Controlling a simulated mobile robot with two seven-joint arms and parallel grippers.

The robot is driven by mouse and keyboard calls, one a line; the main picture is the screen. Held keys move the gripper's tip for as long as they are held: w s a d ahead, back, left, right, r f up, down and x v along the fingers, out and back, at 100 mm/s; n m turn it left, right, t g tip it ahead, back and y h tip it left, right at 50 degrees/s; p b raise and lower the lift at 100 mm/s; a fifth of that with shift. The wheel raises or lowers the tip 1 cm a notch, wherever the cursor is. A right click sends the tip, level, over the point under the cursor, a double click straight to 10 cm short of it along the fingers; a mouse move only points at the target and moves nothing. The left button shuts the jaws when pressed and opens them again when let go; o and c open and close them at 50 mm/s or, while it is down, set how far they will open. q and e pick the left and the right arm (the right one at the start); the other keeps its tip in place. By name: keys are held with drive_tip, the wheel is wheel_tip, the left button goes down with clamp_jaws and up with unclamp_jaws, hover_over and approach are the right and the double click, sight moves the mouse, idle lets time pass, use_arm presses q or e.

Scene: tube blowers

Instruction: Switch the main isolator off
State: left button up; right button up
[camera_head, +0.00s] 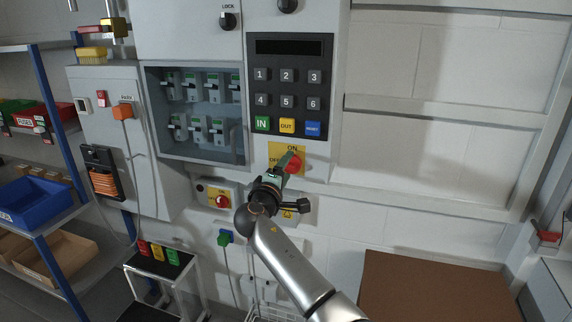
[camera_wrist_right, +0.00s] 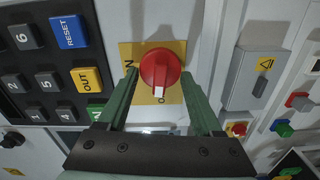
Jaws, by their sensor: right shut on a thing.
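The main isolator is a red rotary knob (camera_head: 294,161) on a yellow plate (camera_head: 274,150) marked ON at the top and OFF at the left, below the keypad. In the right wrist view the red knob (camera_wrist_right: 160,68) has a white pointer end aimed down, towards the partly hidden lettering starting with O on the yellow plate (camera_wrist_right: 128,52). My right gripper (camera_head: 284,168) is at the knob, its green fingers on either side and shut on it. The fingers and wrist cover part of the plate. My left gripper is not in view.
The keypad (camera_head: 289,118) sits just above the isolator. A glazed breaker cabinet (camera_head: 195,149) is at the left. Blue-posted shelves (camera_head: 60,150) stand far left. A brown board (camera_head: 430,290) lies at lower right.

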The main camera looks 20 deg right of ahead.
drive_tip(key=shift+r+n, duration=0.1)
drive_tip(key=shift+n, duration=0.5)
drive_tip(key=shift+p, duration=0.35)
drive_tip(key=o, duration=1.4)
drive_tip(key=shift+c, duration=0.2)
drive_tip(key=shift+f, duration=0.2)
